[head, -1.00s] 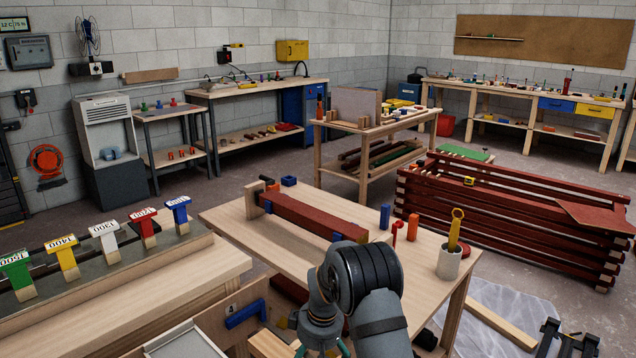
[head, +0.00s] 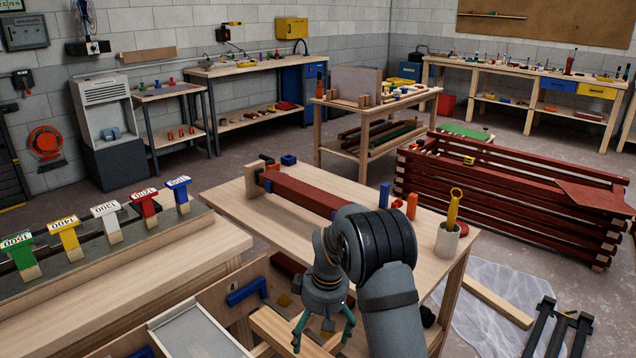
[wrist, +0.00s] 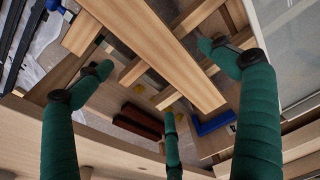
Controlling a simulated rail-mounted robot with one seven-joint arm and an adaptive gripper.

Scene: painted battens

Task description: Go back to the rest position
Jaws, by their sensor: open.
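My gripper (head: 322,342) has dark green fingers and hangs below my grey wrist at the bottom middle of the head view. It is over the space in front of the wooden workbench (head: 225,200). In the wrist view the fingers of my gripper (wrist: 152,62) are spread wide with nothing between them. Pale wooden battens (wrist: 150,50) lie beyond the fingers, and I see no contact with them. My arm hides part of the workbench's near edge.
On the workbench lie a dark red batten (head: 300,194), an orange cylinder (head: 412,206) and a cup (head: 447,240). A rack of coloured, numbered blocks (head: 105,222) stands at left. Stacked red battens (head: 500,190) stand at right. A blue handle (head: 247,291) is left of my gripper.

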